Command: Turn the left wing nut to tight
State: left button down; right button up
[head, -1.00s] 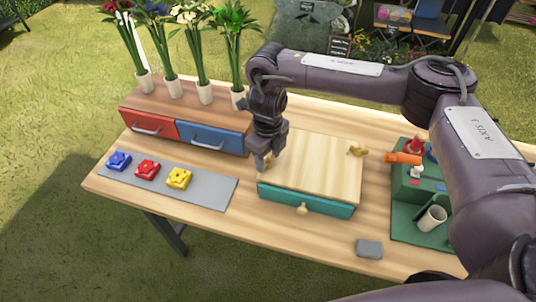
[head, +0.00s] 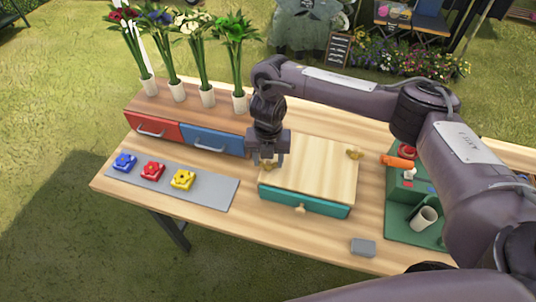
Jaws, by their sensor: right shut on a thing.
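The left wing nut (head: 268,165) is a small brass piece at the left end of the wooden top of the teal-drawer box (head: 318,172). My right gripper (head: 267,163) points down over it and is shut on it; the fingers hide part of the nut. The right wing nut (head: 354,154) is brass and sits at the right side of the same top, untouched. How tight the left nut is cannot be told. My left gripper is not in view.
A chest with a red drawer (head: 154,128) and a blue drawer (head: 214,141) stands behind left, with flower vases on top. Blue, red and yellow pieces lie on a grey mat (head: 214,194). A green tool stand (head: 400,222) is at right; a grey block (head: 363,246) lies in front.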

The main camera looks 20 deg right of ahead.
jog(key=m+p, duration=0.1)
jog(key=m, duration=0.1)
jog(key=m+p, duration=0.2)
jog(key=m, duration=0.1)
jog(key=shift+w+r+m, duration=0.2)
jog(key=shift+r+m, duration=0.1)
jog(key=shift+r, duration=0.1)
jog(key=m+p, duration=0.3)
jog(key=m, duration=0.1)
jog(key=m+p, duration=0.5)
jog(key=m, duration=0.1)
jog(key=shift+m+p, duration=0.3)
jog(key=shift+m, duration=0.1)
jog(key=shift+f+m+p, duration=0.1)
jog(key=shift+m+p, duration=1.15)
jog(key=shift+m, duration=0.75)
jog(key=o, duration=0.7)
jog(key=shift+o, duration=1.3)
jog(key=shift+f, duration=0.1)
jog(key=shift+s+f, duration=0.1)
jog(key=shift+s, duration=0.05)
